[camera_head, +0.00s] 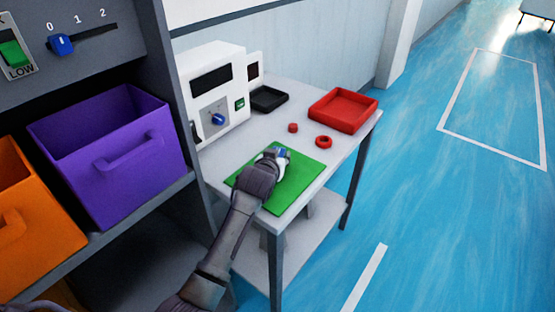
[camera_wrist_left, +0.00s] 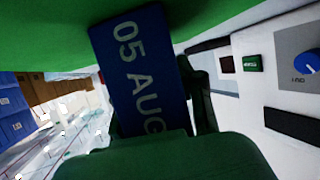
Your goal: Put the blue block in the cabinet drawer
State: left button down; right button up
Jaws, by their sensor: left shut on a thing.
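The blue block (camera_head: 282,152) is at the far end of my left arm, over the green mat (camera_head: 295,186) on the small table. In the left wrist view the blue block (camera_wrist_left: 140,65) fills the middle and carries the pale text "05 AUG". My left gripper (camera_head: 276,155) is shut on it; whether the block touches the mat cannot be told. In the cabinet (camera_head: 163,60) at the left, a purple drawer-like bin (camera_head: 140,165) and an orange one (camera_head: 35,215) sit on a shelf, open at the top. My right gripper is not in view.
A white machine (camera_head: 212,88) with a blue knob stands at the table's back left, beside a black tray (camera_head: 268,99). A red tray (camera_head: 345,109), a red ring (camera_head: 323,142) and a small red piece (camera_head: 293,128) lie beyond the mat. Blue floor (camera_head: 430,220) is clear at right.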

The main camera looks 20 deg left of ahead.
pick_arm(q)
jog(key=shift+s+d, duration=0.1)
jog(key=shift+s, duration=0.05)
jog(key=c, duration=0.7)
grip_release()
jog(key=shift+f, duration=0.1)
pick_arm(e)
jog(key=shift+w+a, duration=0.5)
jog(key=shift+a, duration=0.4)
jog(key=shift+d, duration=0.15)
